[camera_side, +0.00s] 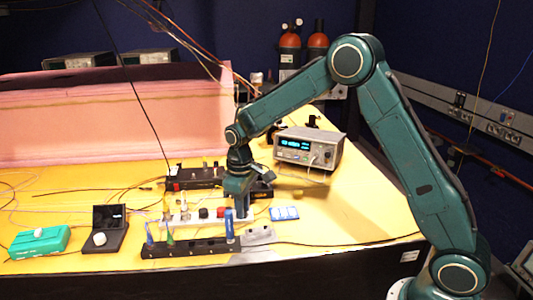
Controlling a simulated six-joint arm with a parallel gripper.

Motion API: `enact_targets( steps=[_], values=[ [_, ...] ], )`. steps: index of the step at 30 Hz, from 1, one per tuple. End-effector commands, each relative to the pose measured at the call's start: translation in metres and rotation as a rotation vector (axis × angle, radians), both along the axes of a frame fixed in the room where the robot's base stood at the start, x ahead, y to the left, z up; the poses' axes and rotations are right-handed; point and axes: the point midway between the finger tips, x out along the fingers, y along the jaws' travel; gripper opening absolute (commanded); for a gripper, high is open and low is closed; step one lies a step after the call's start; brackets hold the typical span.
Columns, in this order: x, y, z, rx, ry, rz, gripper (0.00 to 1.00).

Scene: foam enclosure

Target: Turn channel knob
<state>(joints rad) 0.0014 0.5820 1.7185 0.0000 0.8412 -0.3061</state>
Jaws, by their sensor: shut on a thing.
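A white strip-like unit (192,219) with a row of small knobs lies on the yellow work surface at the centre. A dark knob (203,212) and a red knob (220,211) stand on it, with a pale knob (183,213) to their left. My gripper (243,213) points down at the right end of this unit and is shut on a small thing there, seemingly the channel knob. The fingers hide what they hold, so its setting cannot be read.
A black block (190,248) with upright blue and green parts lies in front. A dark unit (195,176) lies behind. An instrument with a lit display (308,148) stands at back right. A green box (38,243) and an open black case (107,228) are at left. Loose cables cross the surface.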

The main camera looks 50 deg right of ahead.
Motion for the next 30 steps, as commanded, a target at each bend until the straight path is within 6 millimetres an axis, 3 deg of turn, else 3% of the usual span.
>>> enact_targets(
  steps=[12,29,30],
  values=[
    [0.0,0.0001,0.0005,0.0,0.0,-0.269,0.0],
    [0.0001,0.0,0.0006,0.0,0.0,-0.321,0.0],
    [0.0001,0.0,0.0006,0.0,0.0,-0.321,0.22]
  ],
)
